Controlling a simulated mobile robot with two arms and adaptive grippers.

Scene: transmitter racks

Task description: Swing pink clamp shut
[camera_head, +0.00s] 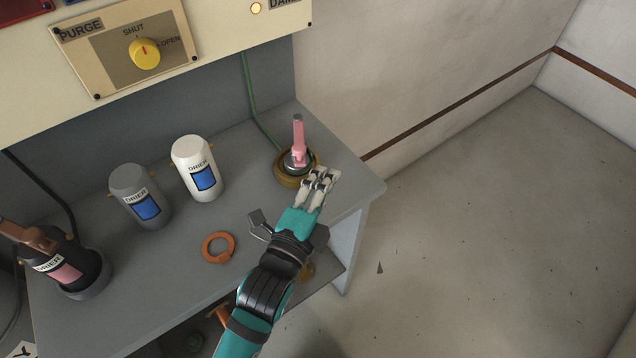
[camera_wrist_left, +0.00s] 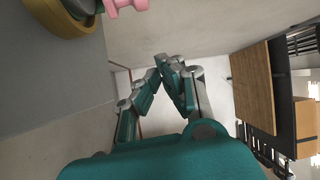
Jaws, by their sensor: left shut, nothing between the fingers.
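The pink clamp (camera_head: 298,142) stands with its lever pointing up, on a round brass-coloured base (camera_head: 284,176) near the right end of the grey bench. A green hose runs down to this base. My left gripper (camera_head: 322,177) is shut and empty, just in front and to the right of the clamp. Whether it touches the clamp or base cannot be told. In the left wrist view, the closed fingers (camera_wrist_left: 167,66) point away over the floor. A pink piece of the clamp (camera_wrist_left: 126,4) shows at the top edge, apart from the fingers. My right gripper is not in view.
A white drier canister (camera_head: 197,165), a grey one (camera_head: 140,195) and a dark one (camera_head: 68,262) stand on the bench (camera_head: 180,265). An orange ring (camera_head: 218,248) lies in front. A panel with a yellow knob (camera_head: 145,53) is above. Open floor lies right.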

